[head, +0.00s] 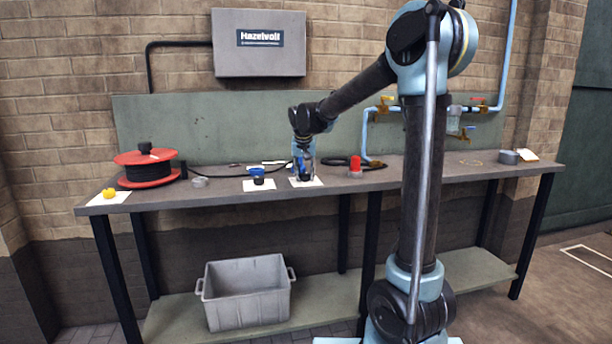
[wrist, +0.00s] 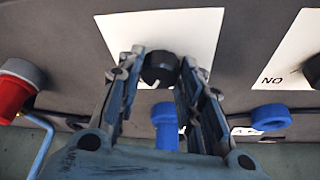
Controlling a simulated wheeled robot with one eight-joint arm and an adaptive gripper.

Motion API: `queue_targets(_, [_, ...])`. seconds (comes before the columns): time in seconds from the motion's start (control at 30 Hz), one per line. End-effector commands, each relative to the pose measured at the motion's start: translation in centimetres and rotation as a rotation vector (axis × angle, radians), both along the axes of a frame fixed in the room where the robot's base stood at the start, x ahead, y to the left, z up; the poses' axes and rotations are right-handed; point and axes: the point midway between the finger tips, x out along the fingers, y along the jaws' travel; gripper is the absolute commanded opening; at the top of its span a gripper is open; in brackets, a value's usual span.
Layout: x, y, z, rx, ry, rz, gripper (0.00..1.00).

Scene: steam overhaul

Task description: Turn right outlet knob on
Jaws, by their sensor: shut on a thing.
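A black round knob (wrist: 160,68) stands on a white label card (wrist: 200,28) on the bench, with a blue fitting (wrist: 165,115) beside it. In the head view this is the right one of two similar sets, and my gripper (head: 304,177) points down over its card and mostly hides the knob. In the wrist view my gripper (wrist: 160,63) has one finger on each side of the knob and is shut on it. The other set has a black knob (head: 258,181), a blue fitting (head: 257,171) and a card (head: 259,187). The knob's turn position cannot be told.
A red cable reel (head: 145,167) stands at the bench's left end. A red-capped fitting (head: 355,168) stands right of my gripper. Blue pipes (head: 365,135) with coloured valve handles are on the wall. A grey crate (head: 247,291) sits on the lower shelf.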

Motion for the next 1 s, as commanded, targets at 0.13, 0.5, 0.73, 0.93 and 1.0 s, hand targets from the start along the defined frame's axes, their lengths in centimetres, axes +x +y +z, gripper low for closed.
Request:
queue_targets(0.13, [0.21,0.13,0.08,-0.001,-0.004,-0.103,0.1])
queue_targets(0.5, [0.17,0.24,0.04,0.001,-0.002,-0.255,0.1])
queue_targets(0.73, [0.13,0.24,0.02,0.001,-0.001,-0.278,0.1])
queue_targets(0.93, [0.09,0.25,0.01,0.001,-0.001,-0.279,0.1])
queue_targets(1.0, [0.08,0.26,0.01,0.001,0.0,-0.278,0.1])
